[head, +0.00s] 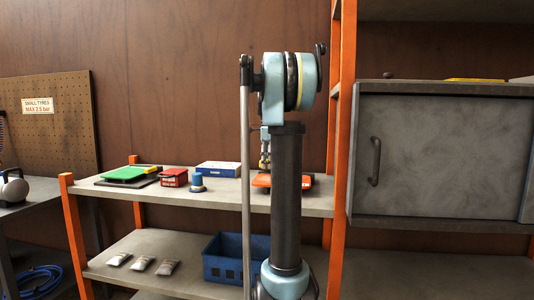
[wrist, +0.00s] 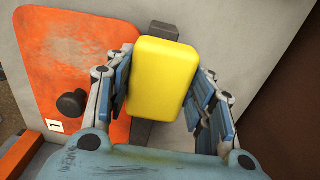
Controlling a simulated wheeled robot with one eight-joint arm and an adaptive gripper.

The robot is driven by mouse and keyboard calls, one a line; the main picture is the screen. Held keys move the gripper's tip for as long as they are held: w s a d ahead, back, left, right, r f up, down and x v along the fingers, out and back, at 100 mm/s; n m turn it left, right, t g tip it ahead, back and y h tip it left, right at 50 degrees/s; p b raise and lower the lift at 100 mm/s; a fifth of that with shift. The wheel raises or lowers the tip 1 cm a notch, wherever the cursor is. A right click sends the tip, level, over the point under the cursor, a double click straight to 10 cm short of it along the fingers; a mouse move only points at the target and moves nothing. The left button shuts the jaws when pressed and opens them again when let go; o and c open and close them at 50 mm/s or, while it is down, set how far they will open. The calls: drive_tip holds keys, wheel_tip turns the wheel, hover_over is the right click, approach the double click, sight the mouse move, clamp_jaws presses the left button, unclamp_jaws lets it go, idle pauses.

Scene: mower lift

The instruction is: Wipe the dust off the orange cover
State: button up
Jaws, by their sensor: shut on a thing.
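The orange cover (wrist: 65,75) lies at the left of the wrist view, with greyish, worn-looking dust patches on its upper part, a dark knob (wrist: 72,103) and a small label "1" (wrist: 54,125). My gripper (wrist: 165,85) is shut on a yellow sponge (wrist: 163,70), with a finger on each side. The sponge is over the cover's right edge and a dark bar (wrist: 165,32); whether it touches either, I cannot tell. In the head view the orange cover (head: 262,181) is on the shelf, partly hidden by my arm. My gripper (head: 265,162) is just above it there.
Left of the cover on the shelf (head: 225,198) are a blue-white box (head: 218,168), a blue cup-like item (head: 197,183), a red box (head: 174,177) and a green item (head: 124,174). An orange upright (head: 340,120) and a grey cabinet (head: 440,155) stand to the right.

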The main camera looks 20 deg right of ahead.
drive_tip(key=s+r, duration=0.2)
drive_tip(key=r, duration=0.1)
drive_tip(key=shift+s+a+r, duration=0.2)
drive_tip(key=shift+s+a, duration=0.15)
drive_tip(key=shift+w+d+r, duration=0.1)
drive_tip(key=shift+w+r, duration=0.1)
drive_tip(key=shift+w, duration=0.05)
drive_tip(key=shift+s+r, duration=0.25)
drive_tip(key=shift+r, duration=0.75)
drive_tip(key=shift+s, duration=0.1)
